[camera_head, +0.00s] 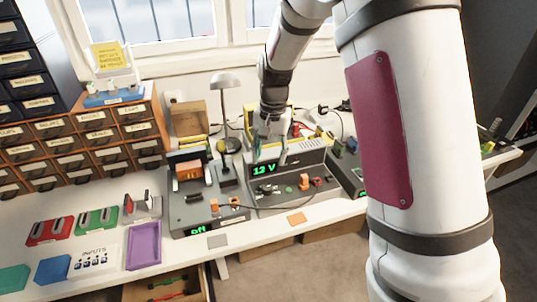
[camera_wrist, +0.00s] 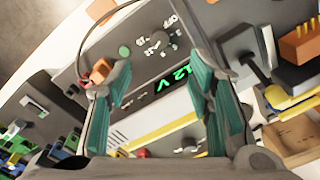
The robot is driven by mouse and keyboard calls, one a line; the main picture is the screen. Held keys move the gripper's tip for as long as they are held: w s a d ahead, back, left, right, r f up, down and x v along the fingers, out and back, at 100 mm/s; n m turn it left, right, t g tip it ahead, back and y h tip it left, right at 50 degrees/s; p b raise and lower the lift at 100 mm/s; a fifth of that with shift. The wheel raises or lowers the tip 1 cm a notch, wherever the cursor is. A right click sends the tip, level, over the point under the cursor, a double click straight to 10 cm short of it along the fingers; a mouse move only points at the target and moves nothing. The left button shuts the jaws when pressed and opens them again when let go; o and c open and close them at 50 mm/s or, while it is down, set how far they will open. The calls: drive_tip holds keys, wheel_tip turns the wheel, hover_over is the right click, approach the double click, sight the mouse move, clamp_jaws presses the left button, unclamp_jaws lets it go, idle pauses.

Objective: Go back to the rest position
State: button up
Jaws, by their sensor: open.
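My gripper (camera_head: 270,152) hangs from my arm over the workbench, just above and behind a grey power unit (camera_head: 312,158) whose green display reads 12 V. In the wrist view my gripper (camera_wrist: 160,85) has its two green-padded fingers spread apart with nothing held between them. The power unit (camera_wrist: 140,50) shows beyond and between the fingers, with its knob and display. I cannot tell the exact gap between the fingertips and the unit. My upper arm hides the right part of the bench in the head view.
A second grey device (camera_head: 195,212) marked "off" stands left of the power unit, with a cable (camera_head: 265,207) running between them. A desk lamp (camera_head: 227,82) stands behind. Drawer cabinets (camera_head: 85,140), a purple tray (camera_head: 144,246) and coloured blocks fill the left.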

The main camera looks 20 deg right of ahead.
drive_tip(key=s+r+n+t+p, duration=0.2)
drive_tip(key=s+r+n, duration=0.1)
drive_tip(key=s+r, duration=1.15)
drive_tip(key=s+r+n+t, duration=0.1)
drive_tip(key=s+r+n, duration=0.1)
drive_tip(key=s, duration=0.7)
drive_tip(key=s+r+n+p, duration=0.1)
drive_tip(key=s+r, duration=0.2)
drive_tip(key=s, duration=0.6)
drive_tip(key=shift+r+n+t, duration=0.25)
drive_tip(key=shift+n+t, duration=0.15)
drive_tip(key=shift+a, duration=0.1)
idle(4.2)
